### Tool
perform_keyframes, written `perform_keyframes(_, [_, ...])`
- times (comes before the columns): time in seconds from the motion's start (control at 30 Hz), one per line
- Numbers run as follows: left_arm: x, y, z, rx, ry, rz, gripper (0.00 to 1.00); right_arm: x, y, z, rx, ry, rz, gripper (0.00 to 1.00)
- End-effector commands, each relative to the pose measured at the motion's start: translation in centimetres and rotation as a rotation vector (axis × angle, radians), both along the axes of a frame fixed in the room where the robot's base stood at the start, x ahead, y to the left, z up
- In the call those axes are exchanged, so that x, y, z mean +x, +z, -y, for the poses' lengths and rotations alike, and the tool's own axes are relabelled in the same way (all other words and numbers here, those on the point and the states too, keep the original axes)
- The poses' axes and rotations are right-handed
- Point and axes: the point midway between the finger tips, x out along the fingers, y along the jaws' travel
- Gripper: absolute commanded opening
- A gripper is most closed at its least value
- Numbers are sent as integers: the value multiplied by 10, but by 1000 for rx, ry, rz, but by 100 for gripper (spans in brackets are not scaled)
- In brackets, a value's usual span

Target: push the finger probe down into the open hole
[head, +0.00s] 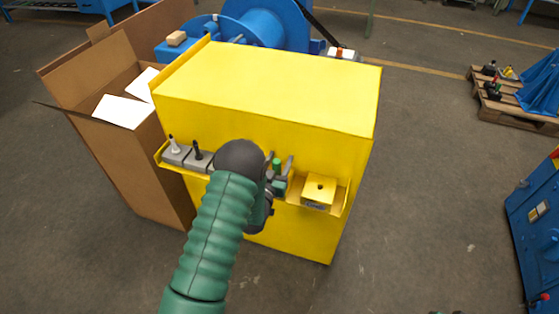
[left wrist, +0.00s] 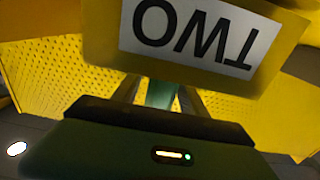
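My left gripper (head: 280,164) is at the front shelf of the yellow cabinet, its two dark fingers on either side of a small green-topped piece (head: 277,163). A gap seems to show beside it, so the fingers look open around it. A green part (left wrist: 160,95) also shows between the fingers in the left wrist view. To the right on the shelf stands a yellow block (head: 318,191) with a dark round spot on top, perhaps the hole. In the left wrist view a yellow plate with an upside-down "TWO" label (left wrist: 190,35) is close above the fingers. My right gripper is not seen.
Grey blocks with a white-topped probe (head: 172,147) and a black-topped probe (head: 197,153) stand on the shelf's left. The yellow cabinet (head: 270,90) rises behind. An open cardboard box (head: 120,150) stands at left. My left arm hides the shelf's middle.

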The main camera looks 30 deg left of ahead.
Motion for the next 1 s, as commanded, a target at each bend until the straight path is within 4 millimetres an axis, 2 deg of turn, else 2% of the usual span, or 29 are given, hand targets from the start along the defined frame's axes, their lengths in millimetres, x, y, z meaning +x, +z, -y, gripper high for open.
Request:
perform_keyframes(0.17, [-1, -1, 0, 0, 0, -2, 50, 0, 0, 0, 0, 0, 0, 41])
perform_keyframes(0.27, [-8, -1, 2, -1, 0, -3, 50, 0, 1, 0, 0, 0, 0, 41])
perform_keyframes(0.37, [-26, -1, 6, -1, 1, -5, 50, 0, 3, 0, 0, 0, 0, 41])
perform_keyframes(0.77, [-141, -3, 34, -2, 1, -8, 50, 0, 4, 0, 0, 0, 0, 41])
perform_keyframes(0.8, [-145, -10, 31, -6, 11, -8, 50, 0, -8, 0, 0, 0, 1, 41])
perform_keyframes(1.0, [-160, -7, 36, -6, 6, -6, 50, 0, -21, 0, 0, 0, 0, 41])
